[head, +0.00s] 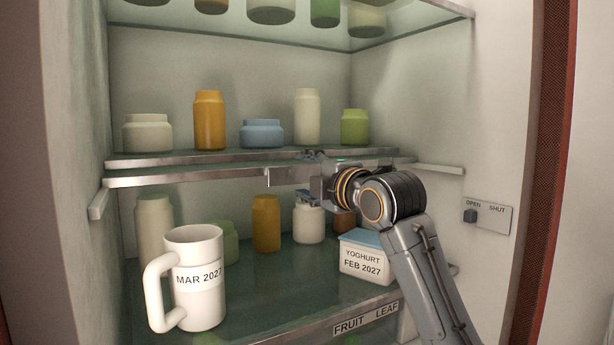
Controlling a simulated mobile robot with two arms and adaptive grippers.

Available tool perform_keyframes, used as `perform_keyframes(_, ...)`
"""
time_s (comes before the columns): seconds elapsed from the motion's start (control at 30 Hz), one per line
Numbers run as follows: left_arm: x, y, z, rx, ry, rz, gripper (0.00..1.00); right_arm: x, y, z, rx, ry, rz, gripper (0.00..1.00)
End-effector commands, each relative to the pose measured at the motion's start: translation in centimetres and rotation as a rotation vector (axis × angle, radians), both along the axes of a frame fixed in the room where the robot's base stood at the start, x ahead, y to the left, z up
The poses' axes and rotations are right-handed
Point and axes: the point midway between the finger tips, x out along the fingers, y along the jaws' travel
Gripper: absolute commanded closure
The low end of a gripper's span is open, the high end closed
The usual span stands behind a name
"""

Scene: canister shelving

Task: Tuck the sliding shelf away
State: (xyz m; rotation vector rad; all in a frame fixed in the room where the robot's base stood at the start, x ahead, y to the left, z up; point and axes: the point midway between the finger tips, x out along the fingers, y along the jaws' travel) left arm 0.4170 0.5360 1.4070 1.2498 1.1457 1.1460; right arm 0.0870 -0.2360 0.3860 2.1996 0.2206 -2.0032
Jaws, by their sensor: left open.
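The sliding shelf (190,176) is the middle glass shelf of the cabinet, with a metal front edge. Its front edge shows as two metal strips, one above the other, between side rails. How far it stands out is hard to tell. Several jars stand on the level behind that edge. My left gripper (297,178) is at the right-centre of the shelf's front edge, with its jaws open. Its wrist hides part of the edge to the right. Whether the fingers touch the edge cannot be told. My right gripper is not in view.
On the lower shelf (280,325) stand a white mug (200,300) marked MAR 2027, a yoghurt tub (365,262) close below my wrist, and several jars. A side rail end (97,204) juts out at left. A switch panel (488,214) is on the right wall.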

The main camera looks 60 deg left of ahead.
Motion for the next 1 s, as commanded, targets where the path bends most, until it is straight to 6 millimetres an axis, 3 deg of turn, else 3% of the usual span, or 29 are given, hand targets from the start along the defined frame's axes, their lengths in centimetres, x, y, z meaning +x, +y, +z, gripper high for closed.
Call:
perform_keyframes(0.07, 0.0, 0.0, 0.0, 0.0, 0.0, 0.0, 0.47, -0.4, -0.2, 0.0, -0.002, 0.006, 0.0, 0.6)
perform_keyframes(0.33, 0.0, 0.0, 0.0, 0.0, 0.0, 0.0, 1.0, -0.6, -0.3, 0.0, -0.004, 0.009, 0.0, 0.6)
perform_keyframes(0.57, 0.1, 0.3, 0.0, 0.0, 0.001, 0.001, 1.0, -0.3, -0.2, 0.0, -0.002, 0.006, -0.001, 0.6)
perform_keyframes(0.83, 0.4, 4.3, 0.1, 0.001, 0.0, 0.002, 1.0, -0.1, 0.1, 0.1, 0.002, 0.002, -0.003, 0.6)
perform_keyframes(1.0, 0.4, 4.7, 0.1, 0.002, 0.0, 0.0, 1.0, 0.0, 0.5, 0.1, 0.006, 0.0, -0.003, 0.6)
